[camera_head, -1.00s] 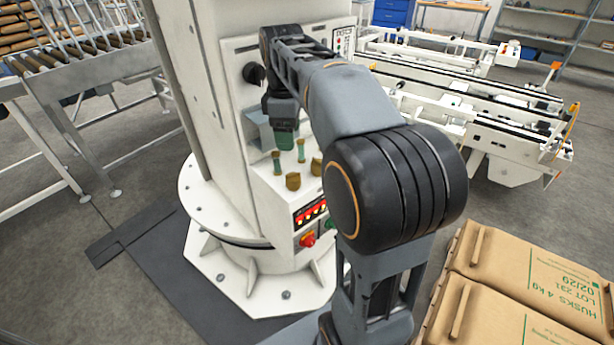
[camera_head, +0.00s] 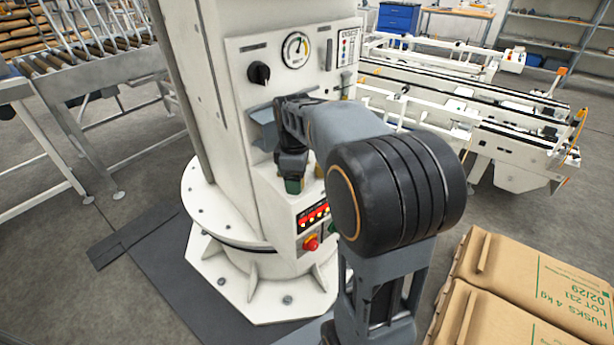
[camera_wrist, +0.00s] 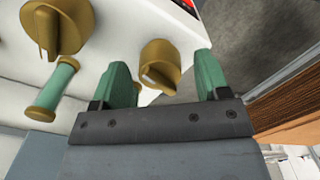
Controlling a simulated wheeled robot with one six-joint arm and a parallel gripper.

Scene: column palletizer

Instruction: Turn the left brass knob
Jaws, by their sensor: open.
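The left brass knob (camera_wrist: 160,65) shows in the wrist view between the green fingertips of my open gripper (camera_wrist: 161,60). The fingers stand on either side of it, with a gap on each side; I cannot tell how far beyond the tips it lies. The right brass knob (camera_wrist: 57,27) is at the upper left of the wrist view, outside the fingers. In the head view my gripper (camera_head: 293,186) points down over the white control panel and hides the left knob.
A green rod with brass ends (camera_wrist: 55,90) stands beside the right knob. The panel front has a lit red display (camera_head: 313,216) and a red button (camera_head: 311,243). A black knob (camera_head: 259,74) and a gauge (camera_head: 296,50) are on the column above.

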